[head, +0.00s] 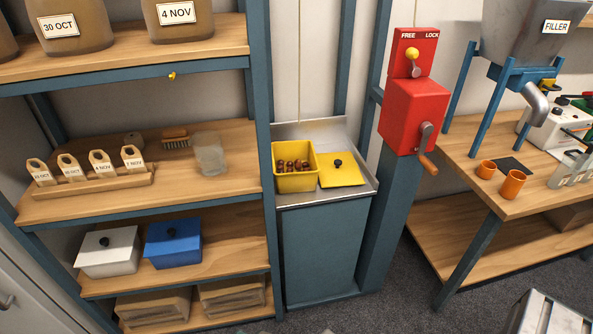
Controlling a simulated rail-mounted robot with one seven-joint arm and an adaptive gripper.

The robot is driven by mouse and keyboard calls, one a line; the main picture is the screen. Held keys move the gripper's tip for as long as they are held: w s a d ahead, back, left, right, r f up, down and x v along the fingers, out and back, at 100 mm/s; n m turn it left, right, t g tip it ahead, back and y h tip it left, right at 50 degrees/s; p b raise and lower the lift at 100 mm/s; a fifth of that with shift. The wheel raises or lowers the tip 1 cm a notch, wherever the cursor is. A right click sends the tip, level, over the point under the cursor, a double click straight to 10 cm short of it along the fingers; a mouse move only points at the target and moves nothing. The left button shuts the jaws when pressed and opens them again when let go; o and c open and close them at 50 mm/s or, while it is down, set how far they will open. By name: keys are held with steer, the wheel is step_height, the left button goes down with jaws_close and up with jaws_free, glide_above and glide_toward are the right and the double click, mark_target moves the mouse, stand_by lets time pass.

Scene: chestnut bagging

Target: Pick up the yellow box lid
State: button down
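The yellow box lid (346,176) lies flat on the metal-topped counter in the head view, with a small black knob (338,162) on its top. It is just right of the open yellow box (297,184), which holds several brown chestnuts (293,165). The lid and the box are very close; I cannot tell whether they touch. My gripper is not in view.
The lid's counter (325,199) stands between the shelf unit's blue post (263,130) and a red crank box (413,110) on a blue column. White (108,262) and blue (173,252) lidded boxes sit on a lower shelf. Orange cups (513,184) stand on the right bench.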

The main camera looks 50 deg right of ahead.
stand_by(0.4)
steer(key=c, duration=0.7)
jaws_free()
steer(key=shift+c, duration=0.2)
